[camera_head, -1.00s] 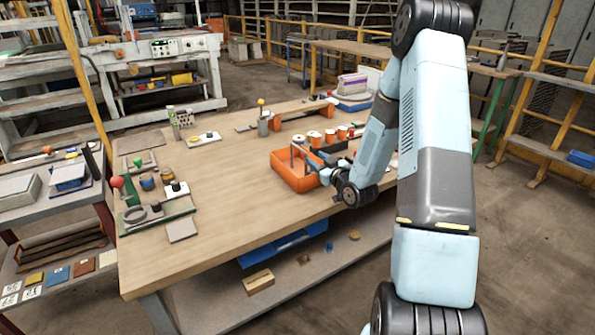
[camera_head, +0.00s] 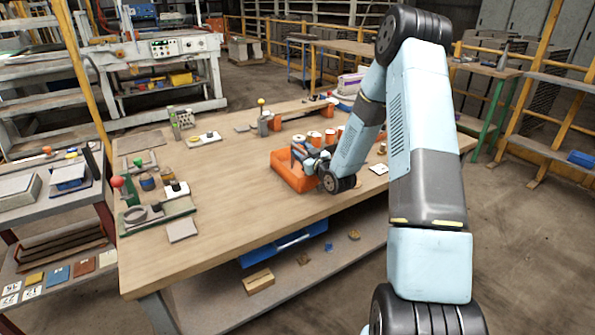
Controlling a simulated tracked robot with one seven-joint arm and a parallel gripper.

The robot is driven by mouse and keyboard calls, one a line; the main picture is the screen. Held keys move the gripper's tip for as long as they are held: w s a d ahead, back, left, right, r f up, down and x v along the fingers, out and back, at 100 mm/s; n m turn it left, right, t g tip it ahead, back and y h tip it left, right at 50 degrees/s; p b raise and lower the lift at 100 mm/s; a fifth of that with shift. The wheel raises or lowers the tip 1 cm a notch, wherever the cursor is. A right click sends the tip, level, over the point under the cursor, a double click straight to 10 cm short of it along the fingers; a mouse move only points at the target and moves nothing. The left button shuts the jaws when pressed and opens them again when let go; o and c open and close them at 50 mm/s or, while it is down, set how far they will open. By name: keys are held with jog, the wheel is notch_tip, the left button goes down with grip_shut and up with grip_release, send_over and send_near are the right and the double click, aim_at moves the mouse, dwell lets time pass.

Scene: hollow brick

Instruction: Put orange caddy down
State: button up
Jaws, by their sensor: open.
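The orange caddy (camera_head: 290,173) sits on the wooden workbench (camera_head: 232,178), right of its middle and near the front edge. It looks upright and flat on the top. My gripper (camera_head: 302,154) is at the caddy, over its right part near the handle. My wrist and arm hide the right side of the caddy. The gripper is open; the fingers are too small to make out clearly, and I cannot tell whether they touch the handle.
Several orange-and-white cups or rolls (camera_head: 314,138) stand just behind the caddy. A fixture with a red knob (camera_head: 118,183) is at the bench's left. A blue bin (camera_head: 283,246) is on the shelf below. The bench top left of the caddy is clear.

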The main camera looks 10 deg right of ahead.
grip_shut()
dwell(0.8)
